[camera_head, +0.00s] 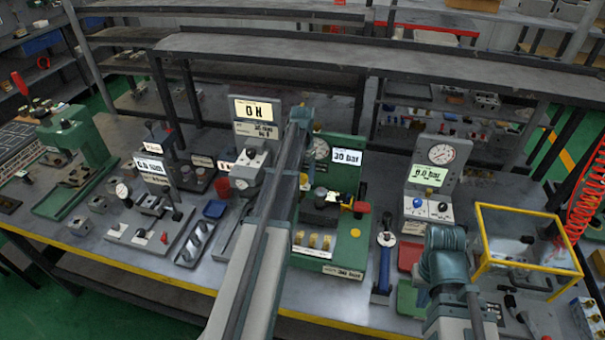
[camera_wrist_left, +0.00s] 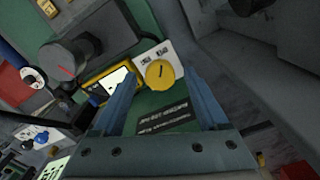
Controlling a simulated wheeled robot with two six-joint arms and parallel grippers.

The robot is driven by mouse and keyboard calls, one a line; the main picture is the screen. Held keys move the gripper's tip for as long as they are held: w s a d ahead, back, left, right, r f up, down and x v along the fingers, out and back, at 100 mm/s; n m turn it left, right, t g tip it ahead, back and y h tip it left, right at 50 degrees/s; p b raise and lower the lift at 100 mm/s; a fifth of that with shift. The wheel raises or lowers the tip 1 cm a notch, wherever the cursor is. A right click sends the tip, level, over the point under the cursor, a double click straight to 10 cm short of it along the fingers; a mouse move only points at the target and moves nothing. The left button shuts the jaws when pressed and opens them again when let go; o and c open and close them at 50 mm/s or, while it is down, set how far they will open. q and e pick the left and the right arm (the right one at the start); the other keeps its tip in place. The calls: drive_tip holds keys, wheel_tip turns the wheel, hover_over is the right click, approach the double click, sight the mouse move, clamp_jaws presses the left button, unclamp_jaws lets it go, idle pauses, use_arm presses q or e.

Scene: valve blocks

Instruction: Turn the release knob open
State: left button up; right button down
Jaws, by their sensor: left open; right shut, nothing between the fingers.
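A round yellow knob (camera_wrist_left: 160,74) with a dark pointer mark sits on a pale plate on a green body in the left wrist view. My left gripper (camera_wrist_left: 159,84) is open, its two blue fingers apart on either side of the knob in that view. Nothing is held, and I cannot tell how far the fingertips are from the knob. In the head view my left arm (camera_head: 284,168) crosses in front of the green 30 bar station (camera_head: 340,262) and hides part of it. My right gripper (camera_head: 445,262) is low at the right, empty; its fingertips are hard to make out.
A black knob (camera_wrist_left: 70,60) with a red line and a yellow-framed display (camera_wrist_left: 112,82) lie close to the yellow knob. A gauge panel (camera_head: 433,175) and a yellow-framed clear box (camera_head: 525,245) stand at the right. Other fixtures crowd the bench left of my left arm.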

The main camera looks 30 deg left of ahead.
sight(303, 176)
use_arm(q)
wheel_tip(303, 176, up, 14)
drive_tip(key=p, duration=1.3)
drive_tip(key=shift+f, duration=0.15)
drive_tip(key=s+d+n, duration=0.1)
drive_tip(key=s+d, duration=0.9)
drive_tip(key=d, duration=0.2)
drive_tip(key=s+d, duration=1)
drive_tip(key=d, duration=0.3)
drive_tip(key=s+d+f+m+y+b, duration=0.1)
drive_tip(key=s+d+f+m+b, duration=0.2)
drive_tip(key=d+f+b, duration=0.7)
wheel_tip(303, 176, down, 4)
drive_tip(key=s+b, duration=0.1)
drive_tip(key=b, duration=0.2)
drive_tip(key=shift+s+r, duration=0.2)
drive_tip(key=shift+r, duration=0.05)
